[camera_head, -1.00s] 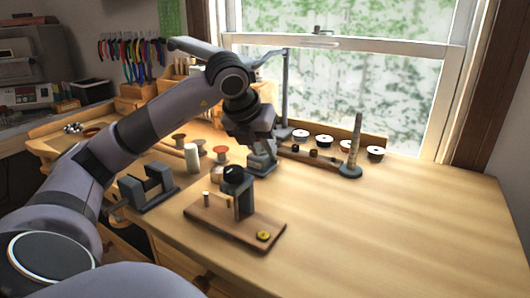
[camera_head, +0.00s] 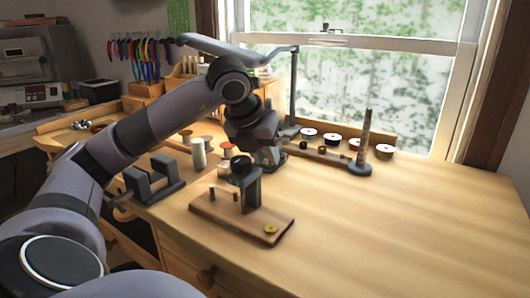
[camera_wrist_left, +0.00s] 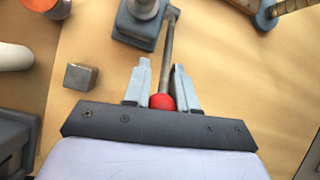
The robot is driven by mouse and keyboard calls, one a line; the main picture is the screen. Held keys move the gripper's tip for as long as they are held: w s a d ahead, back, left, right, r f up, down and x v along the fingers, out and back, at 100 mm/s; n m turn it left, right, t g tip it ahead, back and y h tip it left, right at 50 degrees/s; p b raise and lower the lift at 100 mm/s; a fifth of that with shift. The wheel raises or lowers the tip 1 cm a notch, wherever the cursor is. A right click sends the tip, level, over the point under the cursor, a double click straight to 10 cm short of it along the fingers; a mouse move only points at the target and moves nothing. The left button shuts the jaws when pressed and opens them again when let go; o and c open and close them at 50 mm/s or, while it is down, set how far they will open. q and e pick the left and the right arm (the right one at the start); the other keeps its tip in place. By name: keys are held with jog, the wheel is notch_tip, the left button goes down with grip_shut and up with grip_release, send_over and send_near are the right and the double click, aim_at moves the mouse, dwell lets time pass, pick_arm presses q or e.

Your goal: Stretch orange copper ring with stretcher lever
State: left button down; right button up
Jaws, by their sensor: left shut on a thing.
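My left gripper (camera_wrist_left: 160,85) is shut around the lever (camera_wrist_left: 167,60) near its red ball end (camera_wrist_left: 162,102), with a light grey finger on each side. The lever runs up in the left wrist view to the stretcher (camera_wrist_left: 136,28), a grey block base with a metal post. In the head view my left gripper (camera_head: 268,150) reaches down over the back of the bench and mostly hides the stretcher. I cannot make out the orange copper ring in either view. My right gripper is not in view.
A wooden board (camera_head: 217,218) with a dark upright block stands in front of the gripper. A dark two-post block (camera_head: 150,185) and a white cylinder (camera_head: 198,153) are to the left. A stepped upright mandrel (camera_head: 364,140) stands at right. The bench's right side is clear.

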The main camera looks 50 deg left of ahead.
pick_arm(q)
jog(key=shift+f, duration=0.2)
dwell(0.6)
jog(key=c, duration=1.1)
grip_release()
jog(key=shift+o, duration=0.8)
jog(key=shift+w+a+f, duration=0.1)
jog(key=shift+r, duration=0.25)
jog(key=shift+s+r, duration=0.2)
jog(key=shift+r, duration=0.15)
jog(key=p+v, duration=0.1)
jog(key=v, duration=0.5)
